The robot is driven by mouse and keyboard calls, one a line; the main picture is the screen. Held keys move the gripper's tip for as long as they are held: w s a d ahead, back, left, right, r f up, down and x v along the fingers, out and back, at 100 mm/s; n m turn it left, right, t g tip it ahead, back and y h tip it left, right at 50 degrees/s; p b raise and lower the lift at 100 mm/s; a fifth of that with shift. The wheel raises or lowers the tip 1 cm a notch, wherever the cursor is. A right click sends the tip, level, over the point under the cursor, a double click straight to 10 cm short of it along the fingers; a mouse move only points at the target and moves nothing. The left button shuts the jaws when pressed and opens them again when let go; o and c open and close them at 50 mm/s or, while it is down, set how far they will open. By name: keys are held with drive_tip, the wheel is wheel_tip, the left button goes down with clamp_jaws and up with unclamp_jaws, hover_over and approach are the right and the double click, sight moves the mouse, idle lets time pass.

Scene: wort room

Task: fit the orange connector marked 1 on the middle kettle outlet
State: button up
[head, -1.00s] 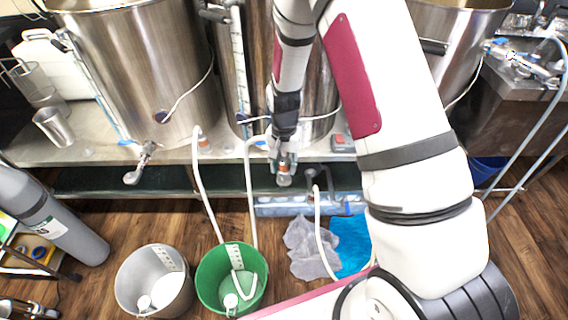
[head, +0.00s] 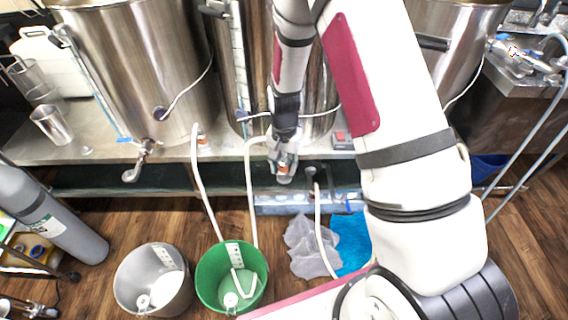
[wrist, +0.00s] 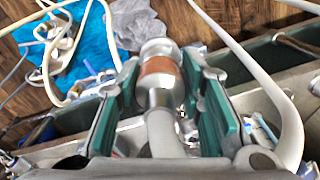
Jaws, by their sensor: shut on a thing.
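My gripper (head: 283,163) is in front of the middle kettle (head: 255,65), below the edge of the steel bench. In the wrist view my gripper (wrist: 165,100), with green pads, is shut on a silver connector with an orange band (wrist: 158,75). The band also shows at the gripper's tip in the head view (head: 284,170). A curved metal pipe (wrist: 165,135) lies in line with the connector between the pads. I cannot tell whether the two are joined. No mark 1 is readable. The middle kettle's outlet is hidden by my arm in the head view.
White hoses (head: 249,195) hang near the gripper, one beside it. A green bucket (head: 205,290) and a grey bucket (head: 125,285) stand on the floor. The left kettle (head: 135,70) has a tap (head: 141,160). A blue cloth (head: 352,240) lies below right.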

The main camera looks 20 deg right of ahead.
drive_tip(key=shift+f+b, duration=0.35)
drive_tip(key=shift+f, duration=0.3)
drive_tip(key=o, duration=1.4)
drive_tip(key=shift+c, duration=0.2)
drive_tip(key=shift+r, duration=0.1)
wheel_tip(320, 180, up, 12)
drive_tip(key=s+r+n+t+p, duration=0.1)
drive_tip(key=s+r+p, duration=0.15)
drive_tip(key=r, duration=0.45)
drive_tip(key=s+r+n+p, duration=0.1)
drive_tip(key=s+r, duration=0.2)
drive_tip(key=r, duration=0.4)
drive_tip(key=s+r+n+t+p, duration=0.1)
drive_tip(key=s+r+n+p, duration=0.2)
drive_tip(key=s+r, duration=0.7)
drive_tip(key=s+r+n+t+p, duration=0.2)
drive_tip(key=s+r+p, duration=0.3)
drive_tip(key=s+r, duration=0.6)
drive_tip(key=s+n, duration=0.1)
drive_tip(key=s, duration=0.4)
drive_tip(key=shift+s+d, duration=0.2)
drive_tip(key=shift+s, duration=0.05)
